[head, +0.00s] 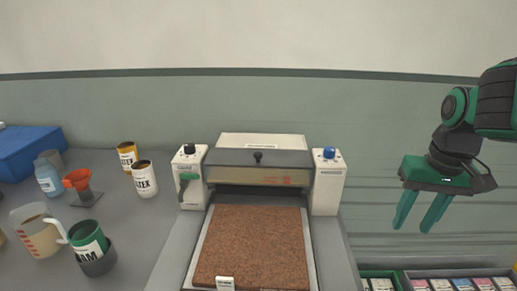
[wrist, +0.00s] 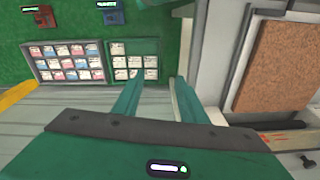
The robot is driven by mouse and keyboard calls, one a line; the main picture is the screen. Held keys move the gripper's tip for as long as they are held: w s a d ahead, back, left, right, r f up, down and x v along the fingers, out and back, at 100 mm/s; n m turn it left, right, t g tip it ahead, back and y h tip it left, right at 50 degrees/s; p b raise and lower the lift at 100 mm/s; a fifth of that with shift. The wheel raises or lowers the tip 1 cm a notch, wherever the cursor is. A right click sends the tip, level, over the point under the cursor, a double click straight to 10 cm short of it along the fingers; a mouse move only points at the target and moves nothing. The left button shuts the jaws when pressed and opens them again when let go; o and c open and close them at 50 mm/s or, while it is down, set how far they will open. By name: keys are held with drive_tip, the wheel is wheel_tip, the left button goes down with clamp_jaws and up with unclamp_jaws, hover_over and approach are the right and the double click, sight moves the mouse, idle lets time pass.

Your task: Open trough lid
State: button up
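The white machine (head: 328,190) stands at the middle of the counter in the head view. A grey lid (head: 225,157) with a small black knob (head: 258,157) lies across its top between two white end posts. The lid looks closed. I take it for the trough lid. My gripper (head: 420,226) hangs in the air to the right of the machine, well apart from the lid, fingers pointing down. The fingers are spread with nothing between them. The wrist view shows the same open green fingers (wrist: 156,90), and the lid is not clearly visible there.
A brown board (head: 252,245) lies in front of the machine. Cans (head: 144,180), a jug (head: 38,232) and a blue crate (head: 28,150) stand left. Racks of small packets (wrist: 70,62) are low on the right.

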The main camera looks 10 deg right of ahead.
drive_tip(key=w+a+r+n+t, duration=0.1)
drive_tip(key=w+a+r+n, duration=0.1)
drive_tip(key=w+a+r, duration=0.3)
drive_tip(key=w+a+r+n, duration=0.2)
drive_tip(key=w+a, duration=0.1)
drive_tip(key=w, duration=0.4)
drive_tip(key=n+t+y, duration=0.2)
drive_tip(key=n, duration=0.5)
approach(258, 153)
drive_tip(key=x, duration=0.7)
drive_tip(key=shift+w+f, duration=0.1)
drive_tip(key=shift+f, duration=0.25)
clamp_jaws()
